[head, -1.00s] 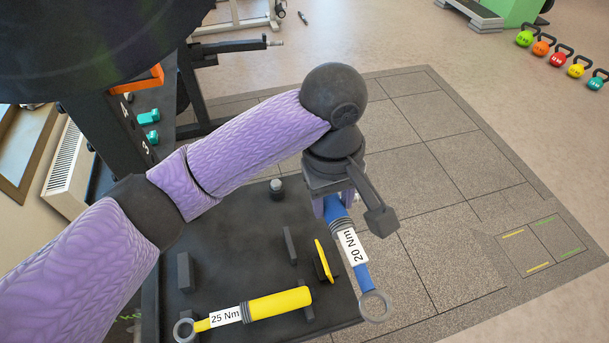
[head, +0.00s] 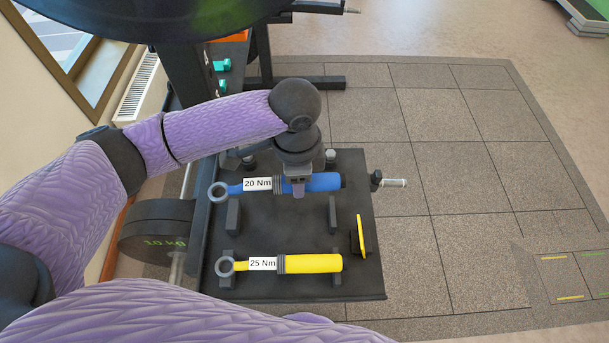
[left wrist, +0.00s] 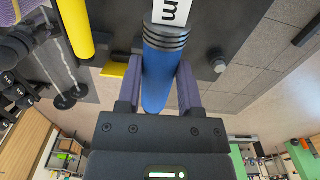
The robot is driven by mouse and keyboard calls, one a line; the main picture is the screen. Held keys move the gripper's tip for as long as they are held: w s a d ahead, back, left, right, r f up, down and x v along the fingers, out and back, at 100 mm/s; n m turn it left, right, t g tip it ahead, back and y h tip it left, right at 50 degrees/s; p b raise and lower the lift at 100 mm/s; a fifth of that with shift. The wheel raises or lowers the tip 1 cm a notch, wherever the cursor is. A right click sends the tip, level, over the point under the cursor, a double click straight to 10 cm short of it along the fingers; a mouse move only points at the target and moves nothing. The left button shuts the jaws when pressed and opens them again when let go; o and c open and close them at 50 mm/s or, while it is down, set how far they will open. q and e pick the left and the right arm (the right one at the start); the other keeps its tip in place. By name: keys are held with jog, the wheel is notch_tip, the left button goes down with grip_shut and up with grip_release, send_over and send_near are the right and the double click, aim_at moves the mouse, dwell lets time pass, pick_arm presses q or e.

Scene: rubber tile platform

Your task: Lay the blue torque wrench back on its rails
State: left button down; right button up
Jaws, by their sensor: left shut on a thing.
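The blue torque wrench (head: 325,182), labelled 20 Nm, is level and runs left to right above the dark board (head: 285,225), ring end at the left. My left gripper (head: 298,190) is shut on its blue handle, just right of the grey collar. In the left wrist view the handle (left wrist: 158,75) sits between the two fingers. Its rails, a left post (head: 233,217) and a right post (head: 333,214), show just in front of the wrench. I see no clear contact with them. My right gripper is not in view.
A yellow 25 Nm wrench (head: 313,264) lies on the nearer pair of rails. A yellow upright tab (head: 358,238) stands right of the rails. Dark knobs (head: 330,158) stand behind the wrench. A weight plate (head: 158,235) is left of the board. Floor tiles at the right are clear.

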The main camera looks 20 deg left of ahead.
pick_arm(q)
jog(key=shift+r, duration=0.15)
jog(key=shift+d+r+p, duration=0.15)
jog(key=shift+r+p, duration=0.1)
jog(key=shift+p, duration=0.55)
notch_tip(320, 180, down, 8)
jog(key=b, duration=0.3)
jog(key=shift+f, duration=0.1)
jog(key=shift+w+f+b, duration=0.1)
jog(key=shift+f+b, duration=0.2)
jog(key=shift+f, duration=0.45)
jog(key=shift+c, duration=0.9)
grip_release()
notch_tip(320, 180, up, 10)
jog(key=p, duration=0.3)
jog(key=shift+r, duration=0.1)
